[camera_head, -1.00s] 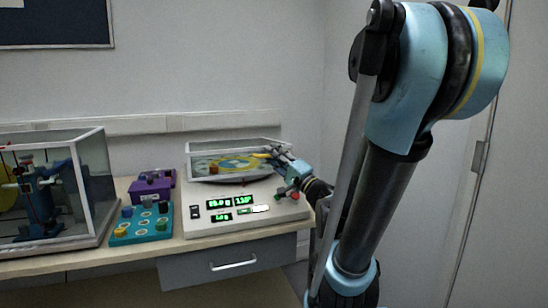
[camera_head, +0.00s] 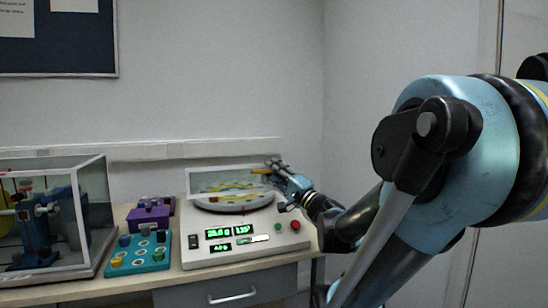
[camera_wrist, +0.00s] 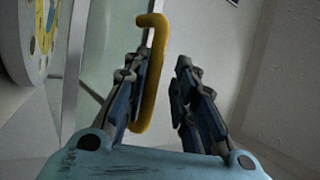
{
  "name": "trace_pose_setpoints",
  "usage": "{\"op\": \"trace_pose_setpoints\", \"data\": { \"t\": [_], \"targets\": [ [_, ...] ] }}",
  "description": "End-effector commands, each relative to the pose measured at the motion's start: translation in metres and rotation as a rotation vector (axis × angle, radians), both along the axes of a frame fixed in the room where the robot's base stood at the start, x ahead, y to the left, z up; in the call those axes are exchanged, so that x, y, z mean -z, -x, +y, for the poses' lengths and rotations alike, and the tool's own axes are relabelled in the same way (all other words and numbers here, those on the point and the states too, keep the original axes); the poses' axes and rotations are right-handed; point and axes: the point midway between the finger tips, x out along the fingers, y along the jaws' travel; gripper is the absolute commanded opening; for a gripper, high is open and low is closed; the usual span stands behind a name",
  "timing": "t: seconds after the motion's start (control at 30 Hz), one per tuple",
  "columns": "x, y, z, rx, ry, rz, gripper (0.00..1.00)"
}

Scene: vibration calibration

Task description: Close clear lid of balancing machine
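The balancing machine (camera_head: 283,243) stands on the bench with its round plate (camera_head: 232,203) on top. Its clear lid (camera_head: 205,180), edged in white, stands raised and tilted over the back of the plate. The lid's yellow handle (camera_head: 261,171) is at its upper right. My gripper (camera_head: 272,166) is beside the handle. In the wrist view, the yellow handle (camera_wrist: 152,75) lies by the left finger of my gripper (camera_wrist: 163,75); the right finger is clear of it. The fingers are apart. Whether the left finger touches the handle is unclear.
A teal tray (camera_head: 157,258) with knobs and purple blocks (camera_head: 150,216) stand left of the machine. A clear-walled case (camera_head: 97,200) is at the far left. The wall is close behind; a drawer (camera_head: 228,293) is below the bench.

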Motion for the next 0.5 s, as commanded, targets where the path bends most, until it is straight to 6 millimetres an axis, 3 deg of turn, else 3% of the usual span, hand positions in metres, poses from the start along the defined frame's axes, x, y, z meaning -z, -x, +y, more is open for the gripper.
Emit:
{"op": "trace_pose_setpoints", "data": {
  "t": [0.5],
  "targets": [
    [-0.046, 0.0, 0.0, -0.002, -0.002, -0.001, 0.2]
  ]
}}
